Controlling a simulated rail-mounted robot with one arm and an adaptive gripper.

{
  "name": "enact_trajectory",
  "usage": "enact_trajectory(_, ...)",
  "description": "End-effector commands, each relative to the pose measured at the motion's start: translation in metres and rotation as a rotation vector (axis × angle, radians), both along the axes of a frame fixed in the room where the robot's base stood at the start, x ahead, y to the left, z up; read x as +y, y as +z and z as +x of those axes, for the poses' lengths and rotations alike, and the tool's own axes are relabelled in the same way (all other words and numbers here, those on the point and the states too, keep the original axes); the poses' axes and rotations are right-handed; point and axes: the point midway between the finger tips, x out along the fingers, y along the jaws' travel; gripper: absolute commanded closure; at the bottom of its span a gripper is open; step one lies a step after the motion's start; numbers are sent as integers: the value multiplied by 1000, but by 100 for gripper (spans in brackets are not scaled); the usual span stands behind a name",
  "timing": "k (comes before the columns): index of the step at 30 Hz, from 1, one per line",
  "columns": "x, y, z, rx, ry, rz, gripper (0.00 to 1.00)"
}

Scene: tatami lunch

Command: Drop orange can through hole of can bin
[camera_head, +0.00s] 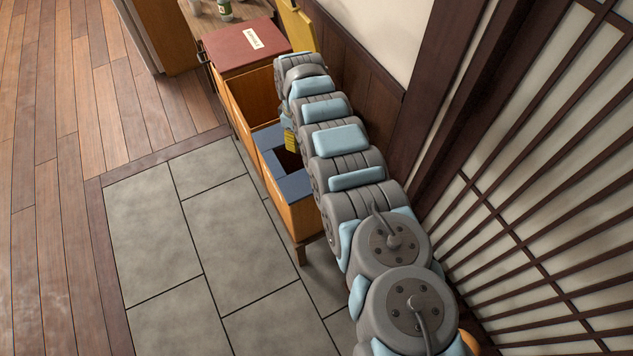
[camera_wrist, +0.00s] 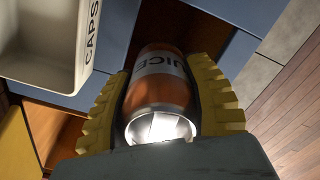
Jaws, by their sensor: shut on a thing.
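The orange can (camera_wrist: 160,95), with a silver end and "JUICE" lettering, lies between the yellow ridged fingers of my gripper (camera_wrist: 165,108) in the wrist view. My gripper is shut on it. The can bin is the wooden box with a blue-grey top (camera_head: 294,187) and a dark square hole (camera_head: 290,160) in the head view. A yellow finger of my gripper (camera_head: 291,141) shows at the hole's far edge; the can is hidden there by my arm. In the wrist view the blue-grey top (camera_wrist: 213,27) lies beyond the can, with a dark opening behind it.
A white box marked "CAPS" (camera_wrist: 45,40) sits close at the upper left in the wrist view. An open wooden bin (camera_head: 252,97) and a red-lidded bin (camera_head: 243,49) stand behind the can bin. A paneled wall (camera_head: 375,85) runs along the right. The tiled floor (camera_head: 150,240) at left is clear.

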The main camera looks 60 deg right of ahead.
Motion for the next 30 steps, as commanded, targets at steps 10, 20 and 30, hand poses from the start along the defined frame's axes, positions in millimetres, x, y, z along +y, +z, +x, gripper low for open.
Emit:
enact_trajectory(10,0,-3,0,0,0,0,72)
enact_trajectory(20,0,-3,0,0,1,0,18)
enact_trajectory(30,-1,10,0,-2,0,1,18)
